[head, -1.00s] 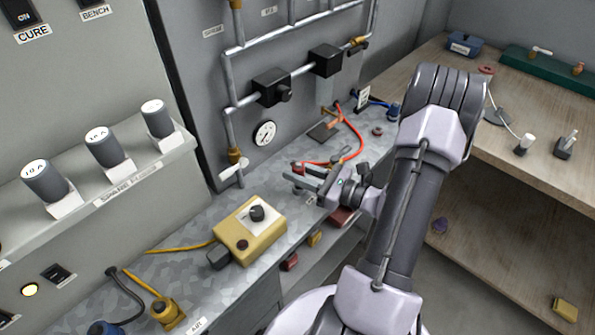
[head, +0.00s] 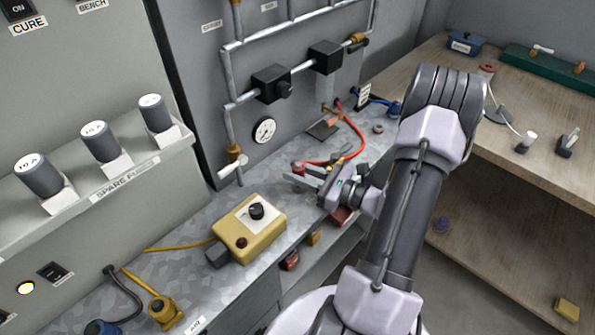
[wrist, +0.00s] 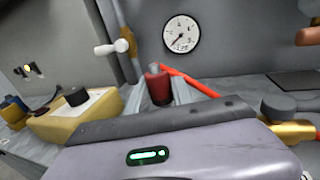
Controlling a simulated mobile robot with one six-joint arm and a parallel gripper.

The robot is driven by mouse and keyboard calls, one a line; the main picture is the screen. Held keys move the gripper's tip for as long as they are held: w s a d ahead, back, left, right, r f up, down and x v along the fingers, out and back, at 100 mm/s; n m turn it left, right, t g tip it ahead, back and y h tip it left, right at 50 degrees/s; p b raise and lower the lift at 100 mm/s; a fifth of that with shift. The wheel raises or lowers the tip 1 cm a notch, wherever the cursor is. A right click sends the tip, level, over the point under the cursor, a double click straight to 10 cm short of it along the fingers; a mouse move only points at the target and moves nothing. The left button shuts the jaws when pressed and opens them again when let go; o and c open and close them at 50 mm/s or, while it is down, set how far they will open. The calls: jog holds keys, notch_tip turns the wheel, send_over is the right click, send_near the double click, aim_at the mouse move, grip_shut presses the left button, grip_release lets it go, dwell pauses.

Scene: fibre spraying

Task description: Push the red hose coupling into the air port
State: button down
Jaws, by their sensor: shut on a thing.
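The red hose coupling (wrist: 158,87) is upright between my gripper's two fingers in the wrist view, with a grey tip on top and a red hose (wrist: 190,82) leading off to the right. In the head view my gripper (head: 303,175) is shut on the coupling (head: 298,166), above the metal bench. The brass fitting with a white lever (head: 235,158), on the pipe's low end, is to the left of my gripper; the lever (wrist: 112,48) shows up and left of the coupling in the wrist view. Which opening is the air port cannot be told. The coupling is apart from the pipe.
A yellow box with a black knob (head: 246,230) stands on the bench left of my gripper. A round gauge (head: 265,130) is on the panel behind. The red hose (head: 350,140) curves back along the bench. Tools and small parts lie nearby.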

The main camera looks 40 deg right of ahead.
jog(key=shift+f+b, duration=0.9)
jog(key=shift+f, duration=0.2)
jog(key=c, duration=1)
grip_release()
jog(key=shift+c, duration=0.2)
jog(key=shift+s, duration=0.1)
jog(key=v, duration=1.7)
jog(key=shift+d, duration=0.15)
jog(key=shift+s, duration=0.1)
